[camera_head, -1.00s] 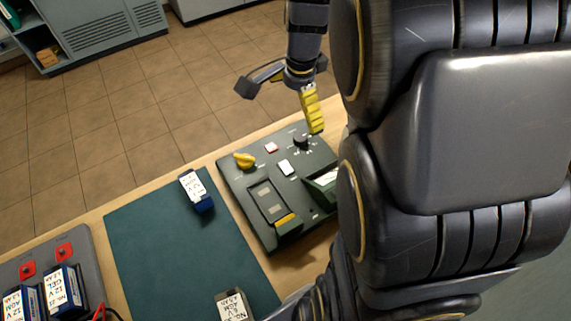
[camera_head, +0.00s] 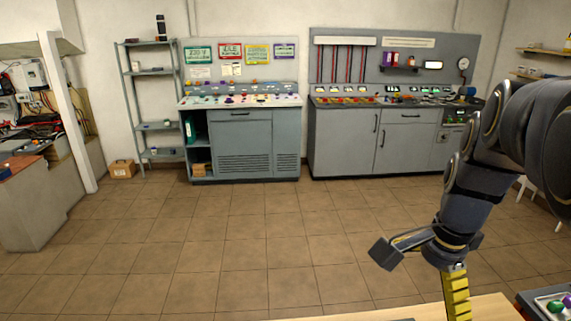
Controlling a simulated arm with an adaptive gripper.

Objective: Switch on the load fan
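My gripper (camera_head: 422,272) is at the lower right, above the far edge of the wooden table. Its fingers are spread apart, one dark and pointing left, one with a yellow ribbed face pointing down. Nothing shows between them. No load fan can be made out in this view. A dark box (camera_head: 533,299) with a light panel bearing a green button (camera_head: 556,306) and a purple button (camera_head: 567,300) is cut off at the lower right corner. What these buttons switch cannot be read.
The wooden table edge (camera_head: 480,308) runs along the bottom right. Beyond is bare tiled floor (camera_head: 250,240). Grey control consoles (camera_head: 245,145) and a cabinet bench (camera_head: 375,140) stand along the back wall, with a shelf rack (camera_head: 150,110) at left. A wired bench (camera_head: 40,200) stands far left.

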